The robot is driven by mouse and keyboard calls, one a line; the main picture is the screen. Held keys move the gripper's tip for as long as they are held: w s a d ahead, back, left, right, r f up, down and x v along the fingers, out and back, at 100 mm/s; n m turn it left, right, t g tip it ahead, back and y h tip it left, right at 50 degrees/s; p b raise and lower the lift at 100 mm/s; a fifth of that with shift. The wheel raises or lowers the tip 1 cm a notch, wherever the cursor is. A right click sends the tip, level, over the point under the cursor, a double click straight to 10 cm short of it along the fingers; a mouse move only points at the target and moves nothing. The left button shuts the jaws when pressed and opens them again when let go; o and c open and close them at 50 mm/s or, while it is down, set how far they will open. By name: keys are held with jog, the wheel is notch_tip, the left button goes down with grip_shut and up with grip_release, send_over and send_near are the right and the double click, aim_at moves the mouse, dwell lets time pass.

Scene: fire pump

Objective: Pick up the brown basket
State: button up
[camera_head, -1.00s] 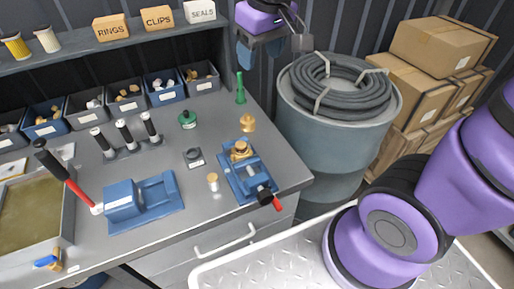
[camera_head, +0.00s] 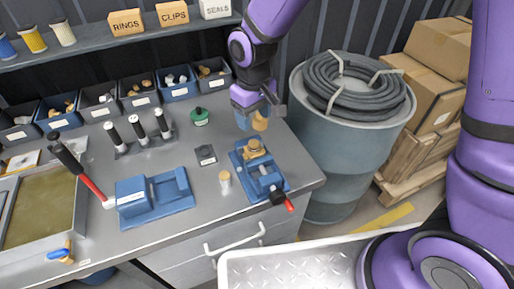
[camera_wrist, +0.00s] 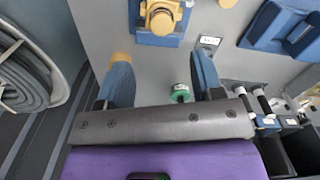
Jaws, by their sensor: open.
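A small brown-gold piece (camera_head: 260,122), which I take for the brown basket, stands on the grey bench near its right edge, behind the blue vise. My gripper (camera_head: 252,117) is low over the bench right at it and partly hides it. In the wrist view my gripper (camera_wrist: 160,68) is open, with two blue fingers and only bare bench and a green part between them. The brown piece (camera_wrist: 120,57) shows there at the tip of the left finger, mostly hidden behind it. I cannot tell whether they touch.
The blue vise (camera_head: 262,172) with a brass part stands just in front. A green part (camera_head: 200,117) and a small dark block (camera_head: 206,155) are to the left. A drum with coiled hose (camera_head: 340,130) stands close to the right. Parts bins (camera_head: 140,95) line the back.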

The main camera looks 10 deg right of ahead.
aim_at(254, 143)
jog(key=shift+s+f, duration=0.15)
jog(key=shift+f, duration=3.9)
jog(key=c, duration=1)
